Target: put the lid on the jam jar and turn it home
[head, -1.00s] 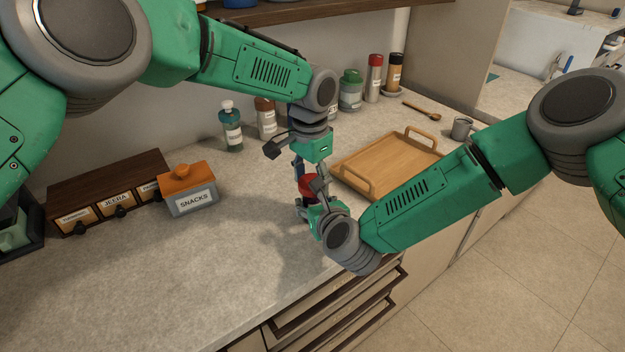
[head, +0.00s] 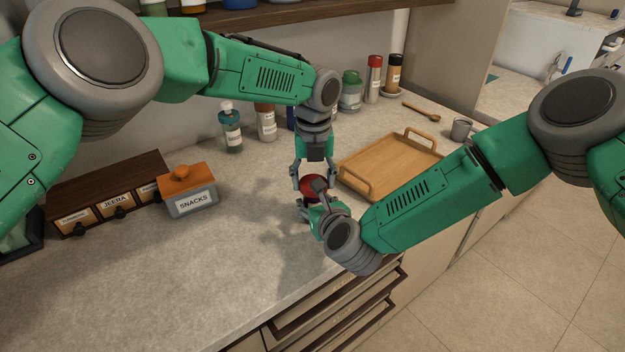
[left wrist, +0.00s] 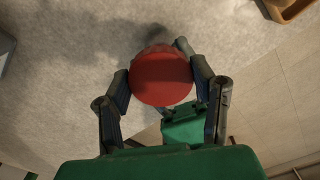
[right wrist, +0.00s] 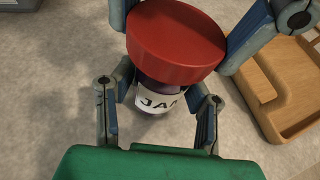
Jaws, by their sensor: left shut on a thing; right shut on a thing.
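The red lid (right wrist: 176,42) sits on top of the jam jar (right wrist: 165,98), whose white label shows in the right wrist view. I cannot tell whether the lid is fully seated. My left gripper (left wrist: 160,85) comes down from above and is shut on the lid, one finger on each side. My right gripper (right wrist: 160,105) is shut around the jar's body from the side, below the lid. In the head view the lid (head: 314,187) shows between my left gripper (head: 313,178) and my right gripper (head: 316,207); the jar is mostly hidden there.
A wooden tray (head: 393,164) lies right of the jar. A snacks box (head: 187,192) and a small drawer unit (head: 110,193) stand to the left. Several bottles and jars line the wall. The counter (head: 190,265) is clear at front left, with drawers below its front edge.

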